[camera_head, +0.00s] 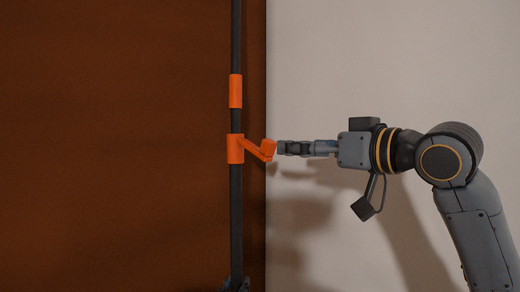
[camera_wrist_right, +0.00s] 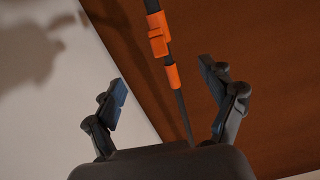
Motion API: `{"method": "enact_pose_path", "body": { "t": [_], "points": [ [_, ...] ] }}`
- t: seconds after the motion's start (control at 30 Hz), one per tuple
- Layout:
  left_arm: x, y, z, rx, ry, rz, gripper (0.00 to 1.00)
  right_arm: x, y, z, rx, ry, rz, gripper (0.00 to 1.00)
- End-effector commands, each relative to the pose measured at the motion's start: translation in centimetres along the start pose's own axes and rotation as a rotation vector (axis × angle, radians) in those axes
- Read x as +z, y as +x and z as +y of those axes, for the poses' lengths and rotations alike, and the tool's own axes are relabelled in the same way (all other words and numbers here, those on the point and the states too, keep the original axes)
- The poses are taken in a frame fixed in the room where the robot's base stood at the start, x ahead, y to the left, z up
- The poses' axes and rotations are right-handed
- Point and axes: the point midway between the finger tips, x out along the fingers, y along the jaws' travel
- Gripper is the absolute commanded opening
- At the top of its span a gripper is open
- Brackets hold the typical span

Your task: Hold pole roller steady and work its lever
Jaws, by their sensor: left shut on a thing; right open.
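The pole roller's dark pole (camera_head: 236,215) stands upright in the head view. It carries an orange sleeve (camera_head: 236,91) and, below it, an orange collar (camera_head: 235,149). The orange lever (camera_head: 262,151) sticks out from the collar to the right, its tip bent upward. My left gripper (camera_head: 236,286) shows only in part at the bottom edge, shut around the pole. My right gripper (camera_head: 279,148) is at the lever's tip; whether it touches is unclear. In the right wrist view its fingers (camera_wrist_right: 168,100) are spread, with the collar and lever (camera_wrist_right: 158,45) ahead between them.
A brown panel (camera_head: 110,150) fills the left behind the pole. A pale wall (camera_head: 350,60) lies to the right, with shadows of my right arm on it. No other loose objects show around the lever.

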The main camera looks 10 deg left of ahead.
Motion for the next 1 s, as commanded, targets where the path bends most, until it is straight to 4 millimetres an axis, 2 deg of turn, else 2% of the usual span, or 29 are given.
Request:
{"method": "enact_pose_path", "body": {
  "t": [0.7, 1.0],
  "points": [
    [-0.1, 0.0, 0.0, -0.001, 0.001, 0.002, 0.0, -0.1, 7.9, -0.1, -0.001, 0.001, 0.0, 0.83],
    [-0.1, 0.0, 0.0, -0.001, 0.001, 0.002, 0.0, -0.1, 9.8, -0.1, -0.001, -0.001, 0.001, 0.83]
  ]
}}
